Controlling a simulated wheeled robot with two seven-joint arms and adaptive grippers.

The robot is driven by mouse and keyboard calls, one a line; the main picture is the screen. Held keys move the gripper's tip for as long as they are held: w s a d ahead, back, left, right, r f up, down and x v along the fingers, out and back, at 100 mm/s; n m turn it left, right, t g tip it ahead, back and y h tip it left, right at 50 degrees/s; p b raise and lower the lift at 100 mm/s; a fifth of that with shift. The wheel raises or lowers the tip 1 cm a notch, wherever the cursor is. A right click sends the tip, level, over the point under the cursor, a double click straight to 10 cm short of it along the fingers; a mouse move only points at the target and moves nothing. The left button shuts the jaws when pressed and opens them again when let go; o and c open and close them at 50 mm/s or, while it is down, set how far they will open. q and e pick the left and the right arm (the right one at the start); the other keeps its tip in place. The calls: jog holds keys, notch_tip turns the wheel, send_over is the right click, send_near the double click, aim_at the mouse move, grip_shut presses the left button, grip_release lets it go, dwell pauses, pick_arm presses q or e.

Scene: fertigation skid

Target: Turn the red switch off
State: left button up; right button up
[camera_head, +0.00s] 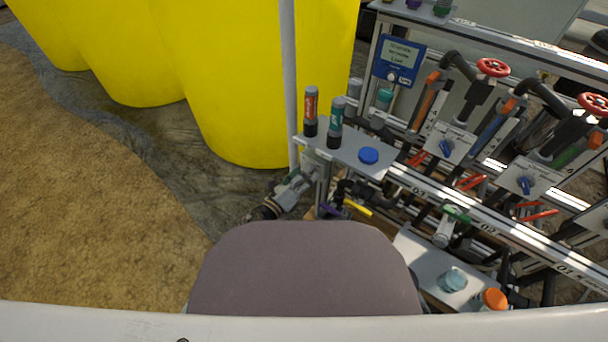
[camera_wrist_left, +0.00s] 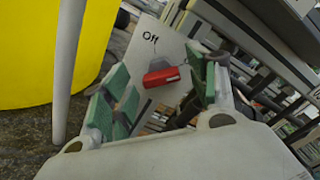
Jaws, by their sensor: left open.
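The red switch (camera_wrist_left: 162,77) shows in the left wrist view, a red block-shaped handle on a pale plate (camera_wrist_left: 150,42) marked "Off". I cannot make out the switch in the head view. My left gripper (camera_head: 294,184) is beside the left end of the skid, below the small grey shelf. In the left wrist view its green-padded fingers (camera_wrist_left: 158,72) are spread apart, one on each side of the switch. The switch appears between them, and I cannot tell whether either finger touches it. My right gripper is not in view.
The grey shelf (camera_head: 345,150) holds two upright markers and a blue cap (camera_head: 369,155). Yellow tanks (camera_head: 240,70) and a pale post (camera_head: 288,80) stand behind. Pipes, blue valves and red handwheels (camera_head: 492,67) fill the right. Sandy floor (camera_head: 80,190) is clear at left.

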pick_arm(q)
jog(key=shift+w+d, duration=0.1)
jog(key=shift+w, duration=0.05)
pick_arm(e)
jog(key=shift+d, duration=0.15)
pick_arm(q)
jog(key=c, duration=1)
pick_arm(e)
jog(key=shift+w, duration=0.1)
